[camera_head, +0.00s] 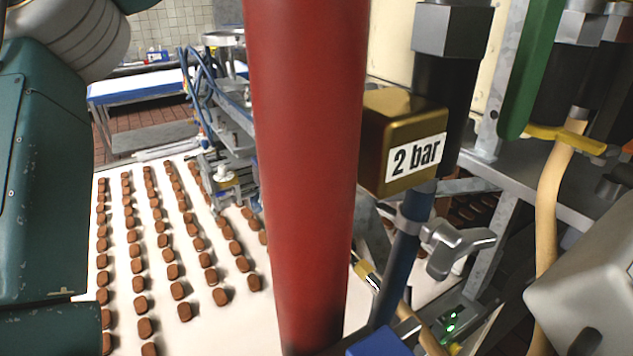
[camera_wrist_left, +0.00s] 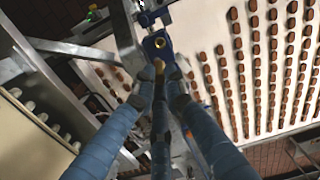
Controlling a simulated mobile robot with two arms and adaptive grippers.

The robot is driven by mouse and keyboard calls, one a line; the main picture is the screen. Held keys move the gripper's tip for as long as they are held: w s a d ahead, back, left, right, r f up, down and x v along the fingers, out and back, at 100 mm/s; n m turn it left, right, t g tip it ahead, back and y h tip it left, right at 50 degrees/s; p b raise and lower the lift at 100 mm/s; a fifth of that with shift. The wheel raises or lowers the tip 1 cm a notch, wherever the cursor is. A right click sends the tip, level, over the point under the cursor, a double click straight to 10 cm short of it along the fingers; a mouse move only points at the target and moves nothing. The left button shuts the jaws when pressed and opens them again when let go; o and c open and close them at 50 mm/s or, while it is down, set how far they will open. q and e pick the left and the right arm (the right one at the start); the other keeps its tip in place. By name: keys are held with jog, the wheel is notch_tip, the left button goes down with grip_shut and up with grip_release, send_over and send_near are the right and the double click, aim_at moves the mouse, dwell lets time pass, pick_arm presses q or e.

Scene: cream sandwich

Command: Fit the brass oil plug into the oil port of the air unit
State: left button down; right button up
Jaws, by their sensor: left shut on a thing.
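The fingers hide most of the plug. Just beyond the fingertips is a blue body, the air unit (camera_wrist_left: 150,50), with a round brass-rimmed opening, the oil port (camera_wrist_left: 160,42). The plug appears close to the port; I cannot tell whether they touch. In the head view a blue block (camera_head: 380,343), seemingly the air unit, shows at the bottom edge. I do not make out either gripper there.
A thick red post (camera_head: 310,160) blocks the middle of the head view. A brass block labelled "2 bar" (camera_head: 400,140) and a wing handle (camera_head: 455,247) stand right of it. A white conveyor (camera_head: 225,320) carries rows of brown sandwiches. Metal framing (camera_wrist_left: 60,65) lies left in the wrist view.

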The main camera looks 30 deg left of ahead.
pick_arm(q)
notch_tip(320, 180, down, 14)
jog(key=shift+s+f, duration=0.1)
jog(key=shift+s, duration=0.05)
jog(key=shift+a+f, duration=0.1)
jog(key=shift+f, duration=0.15)
jog(key=c, duration=1.8)
grip_release()
jog(key=shift+r, duration=0.1)
jog(key=shift+r, duration=0.3)
notch_tip(320, 180, up, 11)
jog(key=shift+r, duration=0.15)
